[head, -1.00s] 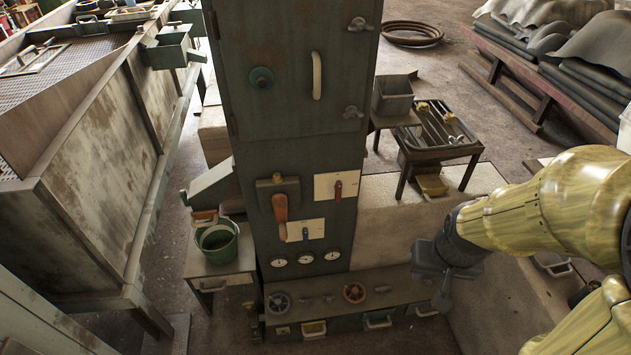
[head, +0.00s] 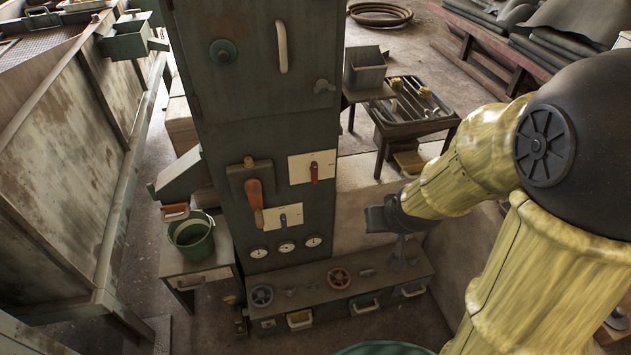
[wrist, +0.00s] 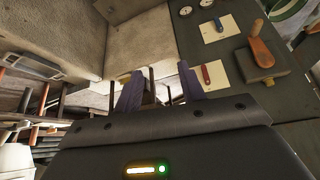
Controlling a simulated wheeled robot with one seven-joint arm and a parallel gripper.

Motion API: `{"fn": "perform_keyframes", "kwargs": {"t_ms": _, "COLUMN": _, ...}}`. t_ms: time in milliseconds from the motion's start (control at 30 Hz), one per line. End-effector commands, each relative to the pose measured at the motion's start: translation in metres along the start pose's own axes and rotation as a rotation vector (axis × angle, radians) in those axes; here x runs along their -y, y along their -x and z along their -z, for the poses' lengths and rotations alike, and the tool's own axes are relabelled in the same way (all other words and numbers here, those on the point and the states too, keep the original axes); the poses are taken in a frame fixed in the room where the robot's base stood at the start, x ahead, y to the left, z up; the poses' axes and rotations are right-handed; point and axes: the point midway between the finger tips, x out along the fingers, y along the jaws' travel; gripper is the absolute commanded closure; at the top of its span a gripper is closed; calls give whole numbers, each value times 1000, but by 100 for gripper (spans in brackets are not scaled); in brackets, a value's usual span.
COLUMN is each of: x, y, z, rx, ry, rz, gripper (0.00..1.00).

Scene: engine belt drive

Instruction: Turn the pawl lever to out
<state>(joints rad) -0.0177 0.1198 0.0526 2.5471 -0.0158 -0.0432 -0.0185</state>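The cabinet front carries three levers, and no readable label shows which is the pawl lever. A large orange-handled lever (head: 254,195) hangs downward on a dark plate. A small red lever (head: 314,172) stands on a white plate to its right. A small blue lever (head: 283,219) sits on a lower white plate. The wrist view shows the red lever (wrist: 206,76), the blue lever (wrist: 219,24) and the orange lever (wrist: 262,54). My gripper (head: 397,243) is right of the cabinet, apart from all levers. Its two fingers (wrist: 160,88) are spread with nothing held between them.
Dial gauges (head: 286,246) sit below the levers. A low bench (head: 350,303) with handwheels and drawers runs along the cabinet's foot. A tool table (head: 410,125) and a grey bin (head: 365,68) stand behind my arm. A green bucket (head: 192,240) is at the left.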

Motion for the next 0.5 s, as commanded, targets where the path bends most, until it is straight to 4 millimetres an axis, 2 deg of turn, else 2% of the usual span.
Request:
{"fn": "perform_keyframes", "kwargs": {"t_ms": 33, "x": 6, "y": -34, "z": -2, "rx": -57, "ry": 18, "rz": 10, "gripper": 60}}
{"fn": "perform_keyframes", "kwargs": {"t_ms": 100, "x": 13, "y": -58, "z": 7, "rx": -147, "ry": 43, "rz": 23, "gripper": 60}}
{"fn": "perform_keyframes", "kwargs": {"t_ms": 300, "x": 40, "y": -116, "z": 30, "rx": -406, "ry": 94, "rz": 68, "gripper": 60}}
{"fn": "perform_keyframes", "kwargs": {"t_ms": 500, "x": 69, "y": -160, "z": 44, "rx": -668, "ry": 119, "rz": 121, "gripper": 60}}
